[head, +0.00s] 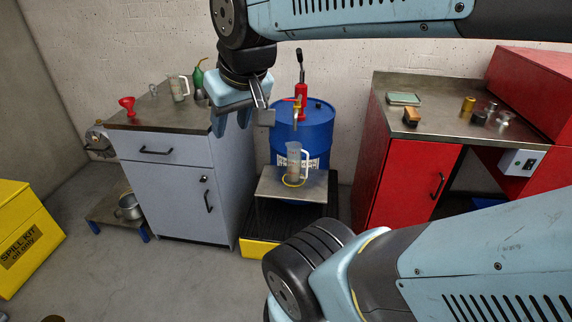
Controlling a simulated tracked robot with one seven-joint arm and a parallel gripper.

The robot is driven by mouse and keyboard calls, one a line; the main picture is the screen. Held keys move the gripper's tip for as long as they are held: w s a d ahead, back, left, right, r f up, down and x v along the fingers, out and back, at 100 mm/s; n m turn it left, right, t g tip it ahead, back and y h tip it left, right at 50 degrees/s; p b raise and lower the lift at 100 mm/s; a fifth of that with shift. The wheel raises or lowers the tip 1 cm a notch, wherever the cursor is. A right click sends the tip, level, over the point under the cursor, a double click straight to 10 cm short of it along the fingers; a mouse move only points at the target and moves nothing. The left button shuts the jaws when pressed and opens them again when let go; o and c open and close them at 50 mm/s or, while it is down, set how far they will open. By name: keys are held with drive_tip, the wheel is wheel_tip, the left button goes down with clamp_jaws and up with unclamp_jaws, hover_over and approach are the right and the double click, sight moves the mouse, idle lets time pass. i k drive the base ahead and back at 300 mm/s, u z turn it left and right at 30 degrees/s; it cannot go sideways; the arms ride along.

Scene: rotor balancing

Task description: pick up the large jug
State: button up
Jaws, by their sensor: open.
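A clear jug with a white handle (293,163) stands upright on a small metal stand (270,184) in front of the blue drum; it looks like the largest jug in view. A second clear jug with a handle (178,89) stands on the grey cabinet's top, with a much smaller clear vessel (153,90) to its left. My gripper (232,122) is open and empty, pointing down in front of the cabinet's right side. In the picture it is up and left of the jug on the stand, apart from it.
The blue drum (318,125) carries a red pump and a tap above the stand. A green oil can (198,76) and red funnel (127,104) stand on the grey cabinet (170,180). A red workbench (405,175) is at right, a yellow spill-kit box (25,235) at left.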

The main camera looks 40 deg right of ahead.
sight(294, 151)
drive_tip(key=u, duration=1.15)
drive_tip(key=i, duration=0.1)
drive_tip(key=z, duration=2.8)
drive_tip(key=i, duration=0.55)
drive_tip(key=u, duration=0.25)
drive_tip(key=k, duration=0.5)
drive_tip(key=z, duration=0.15)
drive_tip(key=i, duration=0.35)
